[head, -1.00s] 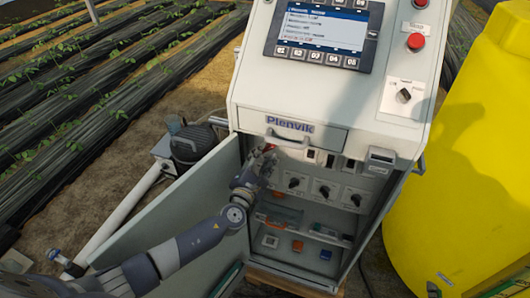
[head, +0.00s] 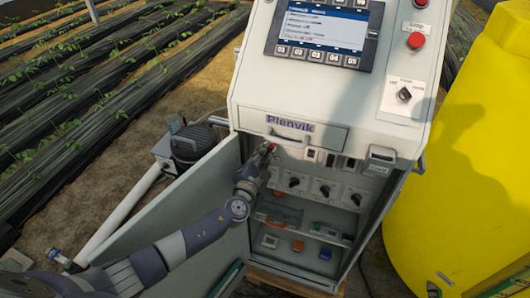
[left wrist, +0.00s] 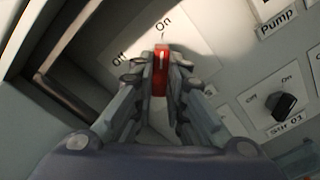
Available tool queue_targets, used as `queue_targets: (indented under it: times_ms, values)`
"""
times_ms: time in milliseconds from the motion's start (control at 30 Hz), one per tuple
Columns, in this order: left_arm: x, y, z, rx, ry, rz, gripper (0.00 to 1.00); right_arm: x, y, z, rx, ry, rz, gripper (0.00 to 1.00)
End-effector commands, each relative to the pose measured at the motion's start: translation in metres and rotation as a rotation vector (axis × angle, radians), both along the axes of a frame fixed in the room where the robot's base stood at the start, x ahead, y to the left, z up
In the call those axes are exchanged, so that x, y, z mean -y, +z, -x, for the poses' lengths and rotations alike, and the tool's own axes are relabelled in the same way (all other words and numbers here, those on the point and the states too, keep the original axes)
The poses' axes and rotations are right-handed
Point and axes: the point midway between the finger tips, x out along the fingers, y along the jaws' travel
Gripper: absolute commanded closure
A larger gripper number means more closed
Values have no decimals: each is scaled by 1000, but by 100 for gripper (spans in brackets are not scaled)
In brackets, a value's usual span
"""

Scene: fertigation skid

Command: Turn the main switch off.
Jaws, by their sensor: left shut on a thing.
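The main switch has a red handle (left wrist: 161,60) with a white mark on a pale plate (left wrist: 190,35). In the left wrist view the mark points towards the "On" label, and the "Off" label lies to its left. My left gripper (left wrist: 161,75) is shut on the red handle, one finger on each side. In the head view my left gripper (head: 267,156) reaches into the open cabinet (head: 234,112) at the upper left of the inner panel and hides most of the switch. My right gripper is not in view.
The open door (head: 190,205) stands left of my arm. Several black knobs, such as one (head: 325,190) on the inner panel and one (left wrist: 283,104) in the wrist view, sit right of the switch. A shelf (head: 300,233) with small parts lies below. A yellow tank (head: 460,190) stands at the right.

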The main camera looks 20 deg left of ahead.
Motion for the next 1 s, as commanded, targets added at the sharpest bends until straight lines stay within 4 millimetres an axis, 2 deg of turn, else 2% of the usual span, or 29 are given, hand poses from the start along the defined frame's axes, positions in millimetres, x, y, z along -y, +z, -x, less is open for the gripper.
queue_targets:
  times_ms: [367, 1000]
  values:
    - [0, -2, 0, -5, 1, 164, 100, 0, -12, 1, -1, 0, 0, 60]
    - [1, -3, 0, -25, -1, 763, 100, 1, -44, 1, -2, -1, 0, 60]
